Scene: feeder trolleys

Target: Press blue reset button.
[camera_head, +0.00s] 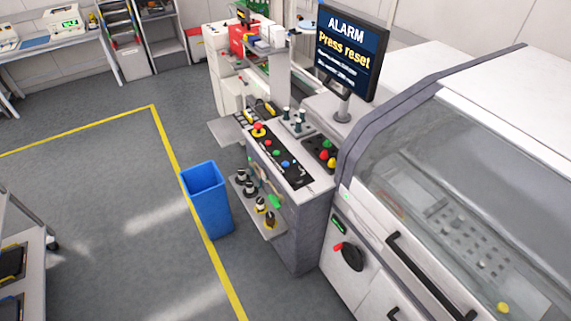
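A control panel (298,177) with a black face lies on top of a light grey console (318,186) near the middle of the camera_head view. A small blue button (285,163) sits on this panel. A green button (277,153) and a red button (266,143) stand in line behind it, and a red mushroom button (258,128) on a yellow base is at the far end. A monitor (349,52) above reads "ALARM Press reset". Neither of my grippers is in view.
A blue bin (207,200) stands on the floor left of the console. A shelf (258,213) with several dark-and-white items juts from the console's front. A large white machine (440,190) with a glass cover stands right. Floor inside the yellow line (168,150) is clear.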

